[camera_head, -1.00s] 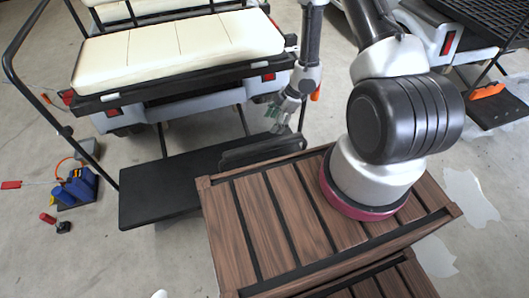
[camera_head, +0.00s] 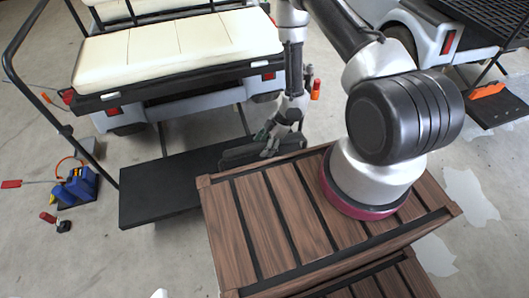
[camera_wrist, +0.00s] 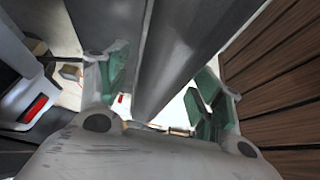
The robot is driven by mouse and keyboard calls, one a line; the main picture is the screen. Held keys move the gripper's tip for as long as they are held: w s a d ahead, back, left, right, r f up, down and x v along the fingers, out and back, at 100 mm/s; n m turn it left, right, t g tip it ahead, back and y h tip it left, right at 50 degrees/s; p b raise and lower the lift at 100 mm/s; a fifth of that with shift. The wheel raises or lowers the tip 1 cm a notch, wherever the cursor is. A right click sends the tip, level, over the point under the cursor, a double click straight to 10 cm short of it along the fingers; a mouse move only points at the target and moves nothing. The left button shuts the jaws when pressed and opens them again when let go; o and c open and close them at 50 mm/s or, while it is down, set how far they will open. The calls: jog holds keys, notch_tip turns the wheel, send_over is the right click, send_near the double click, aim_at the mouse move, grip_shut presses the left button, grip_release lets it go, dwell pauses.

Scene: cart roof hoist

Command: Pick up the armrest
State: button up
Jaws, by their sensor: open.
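The armrest is a long black padded bar (camera_head: 238,156) lying at the back edge of the wooden-slatted top, by the cart's black footplate. My gripper (camera_head: 268,146) points down at its right part and hides some of it. In the wrist view the armrest (camera_wrist: 180,55) runs as a dark grey bar between the two green-padded fingers of my gripper (camera_wrist: 165,92). The fingers stand apart on either side of it, with a visible gap at the right finger. I cannot tell whether the left finger touches it.
The slatted wooden top (camera_head: 275,215) carries my arm's base. The cart's cream seat (camera_head: 170,45) and black footplate (camera_head: 150,192) lie beyond. A blue tool item (camera_head: 78,186) sits on the floor at left. Another cart (camera_head: 430,40) stands at back right.

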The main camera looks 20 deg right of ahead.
jog(key=shift+f, duration=0.25)
dwell(0.3)
grip_shut()
dwell(0.4)
